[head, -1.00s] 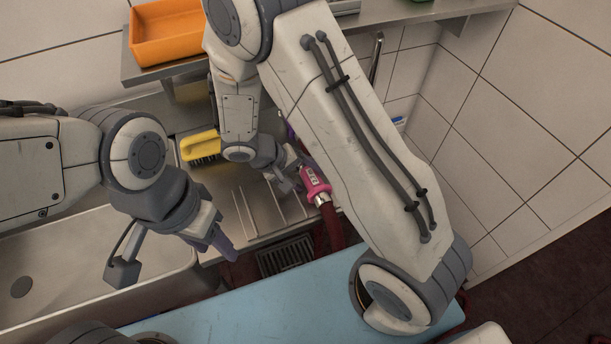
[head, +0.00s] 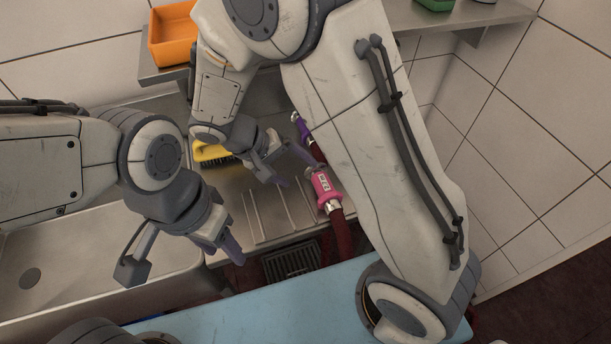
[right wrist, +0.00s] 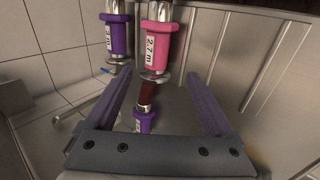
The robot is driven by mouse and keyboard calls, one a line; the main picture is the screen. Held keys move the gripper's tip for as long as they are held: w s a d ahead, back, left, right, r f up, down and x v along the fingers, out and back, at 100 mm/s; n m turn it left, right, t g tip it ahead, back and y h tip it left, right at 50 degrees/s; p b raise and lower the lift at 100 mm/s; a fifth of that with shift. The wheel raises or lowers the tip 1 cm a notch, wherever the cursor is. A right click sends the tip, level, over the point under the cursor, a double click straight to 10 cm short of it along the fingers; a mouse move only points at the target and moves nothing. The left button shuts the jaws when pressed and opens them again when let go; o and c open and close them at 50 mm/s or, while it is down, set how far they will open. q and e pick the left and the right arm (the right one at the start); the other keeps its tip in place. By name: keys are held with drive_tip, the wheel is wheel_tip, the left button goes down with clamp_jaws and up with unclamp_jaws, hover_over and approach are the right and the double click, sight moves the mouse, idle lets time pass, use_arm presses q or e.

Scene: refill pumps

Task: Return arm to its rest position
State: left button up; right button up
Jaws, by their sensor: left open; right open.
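My right gripper (head: 283,168) is open and empty over the ribbed steel drainboard, just left of the pink coupling (head: 323,188). In the right wrist view its two purple fingers (right wrist: 163,103) are spread wide, and the pink coupling (right wrist: 159,40), labelled 2.7 m, shows beyond them with a gap. A purple coupling (right wrist: 116,38) hangs beside the pink one, and another purple piece (right wrist: 144,121) shows lower between the fingers. My left gripper (head: 230,248) hangs over the sink's right edge; only its purple finger shows clearly. My right arm hides part of the back wall.
A yellow brush (head: 212,153) lies on the drainboard behind my right gripper. An orange bin (head: 172,38) stands on the shelf (head: 160,76) above. An empty sink (head: 95,265) is at left. A blue surface (head: 270,310) lies in front, and a tiled wall (head: 540,150) is at right.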

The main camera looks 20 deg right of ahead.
drive_tip(key=shift+a+r, duration=0.35)
drive_tip(key=shift+r, duration=0.2)
drive_tip(key=s+a+r+n+y, duration=0.3)
drive_tip(key=s+r+y, duration=0.1)
drive_tip(key=s, duration=0.5)
drive_tip(key=s+a+r+n+y, duration=0.3)
drive_tip(key=s+n+y, duration=0.1)
drive_tip(key=s, duration=0.5)
drive_tip(key=shift+r, duration=0.35)
